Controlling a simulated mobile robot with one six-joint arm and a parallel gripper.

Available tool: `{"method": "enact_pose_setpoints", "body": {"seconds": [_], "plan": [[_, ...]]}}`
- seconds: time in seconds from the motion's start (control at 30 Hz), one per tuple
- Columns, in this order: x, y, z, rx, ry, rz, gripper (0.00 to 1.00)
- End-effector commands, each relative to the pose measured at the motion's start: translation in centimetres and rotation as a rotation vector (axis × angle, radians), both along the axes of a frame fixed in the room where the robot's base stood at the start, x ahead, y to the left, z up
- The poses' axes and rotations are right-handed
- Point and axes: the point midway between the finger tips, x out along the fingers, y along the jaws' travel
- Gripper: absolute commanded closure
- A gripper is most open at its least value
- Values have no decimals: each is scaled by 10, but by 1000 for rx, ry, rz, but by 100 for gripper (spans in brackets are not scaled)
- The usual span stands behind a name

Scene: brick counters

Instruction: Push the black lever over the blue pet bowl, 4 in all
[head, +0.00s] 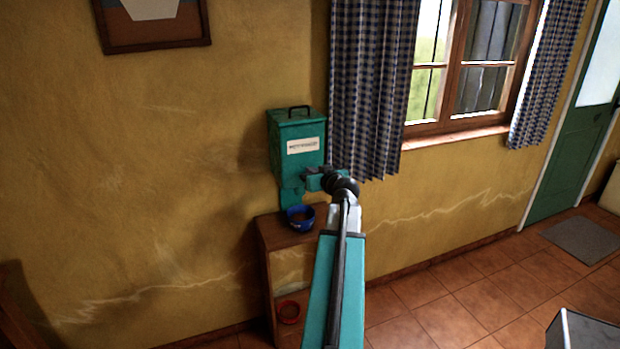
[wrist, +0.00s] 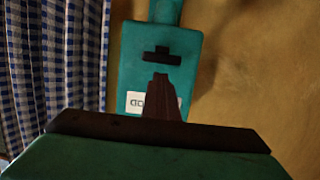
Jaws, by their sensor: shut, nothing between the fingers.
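A teal dispenser (head: 285,142) with a white label and a black top handle is on the wall. In the wrist view, which looks upside down, the black lever (wrist: 162,55) is a T-shaped bar on the teal front. My gripper (wrist: 160,78) is shut and empty, its tips just short of the lever in the picture; I cannot tell if they touch. In the head view my gripper (head: 310,176) is at the dispenser's lower front and hides the lever.
The wooden shelf unit (head: 266,265) holds a red bowl (head: 289,311) on its lower level. A checked curtain (head: 370,90) hangs close to the dispenser's right side. A grey mat (head: 582,240) lies by the green door.

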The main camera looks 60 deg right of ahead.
Motion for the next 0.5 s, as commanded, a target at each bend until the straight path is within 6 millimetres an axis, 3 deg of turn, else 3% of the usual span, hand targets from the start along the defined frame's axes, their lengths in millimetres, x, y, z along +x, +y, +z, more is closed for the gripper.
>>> {"method": "enact_pose_setpoints", "body": {"seconds": [0.5], "plan": [[-49,38,13,-3,-2,-1,100]]}}
